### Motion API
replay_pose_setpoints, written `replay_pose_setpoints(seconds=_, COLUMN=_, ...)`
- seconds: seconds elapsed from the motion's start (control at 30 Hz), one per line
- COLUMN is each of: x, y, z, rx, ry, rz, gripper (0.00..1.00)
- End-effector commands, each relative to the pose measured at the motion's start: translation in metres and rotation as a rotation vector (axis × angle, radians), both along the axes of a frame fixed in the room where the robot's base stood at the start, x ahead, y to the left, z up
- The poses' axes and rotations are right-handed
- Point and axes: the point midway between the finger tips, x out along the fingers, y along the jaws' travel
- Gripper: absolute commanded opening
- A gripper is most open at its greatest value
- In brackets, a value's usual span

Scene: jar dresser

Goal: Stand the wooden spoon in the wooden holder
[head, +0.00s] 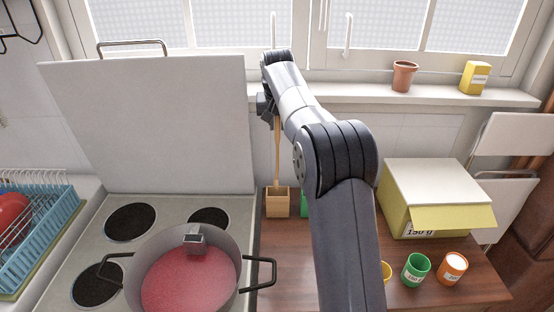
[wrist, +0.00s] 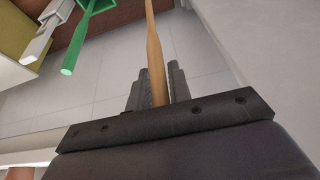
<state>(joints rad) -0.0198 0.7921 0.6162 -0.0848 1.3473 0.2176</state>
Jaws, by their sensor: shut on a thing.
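The wooden spoon (head: 277,155) hangs upright below my gripper (head: 267,106) in the head view. My gripper is shut on its handle, and the handle (wrist: 155,50) runs between the fingers (wrist: 158,88) in the wrist view. The wooden holder (head: 277,205) is a small square box on the brown counter, right of the stove. The spoon's lower end overlaps the holder's top in the head view. I cannot tell for certain whether it is inside or only above it. The holder is not clearly visible in the wrist view.
A green holder (head: 304,204) stands just right of the wooden one, partly behind my arm. A green utensil (wrist: 90,30) shows in the wrist view. A pot of red food (head: 190,285) is on the stove. A yellow box (head: 433,190) and several jars stand right.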

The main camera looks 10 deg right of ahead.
Motion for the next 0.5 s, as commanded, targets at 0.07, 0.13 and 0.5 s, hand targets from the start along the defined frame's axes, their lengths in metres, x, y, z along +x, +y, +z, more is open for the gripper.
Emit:
replay_pose_setpoints(seconds=0.07, x=-0.001, y=0.0, z=-0.021, rx=0.0, ry=0.004, rz=0.0, gripper=0.0)
replay_pose_setpoints(seconds=0.13, x=-0.001, y=0.0, z=-0.036, rx=0.0, ry=0.004, rz=0.0, gripper=0.0)
replay_pose_setpoints(seconds=0.5, x=-0.001, y=0.0, z=-0.079, rx=-0.001, ry=0.002, rz=0.001, gripper=0.0)
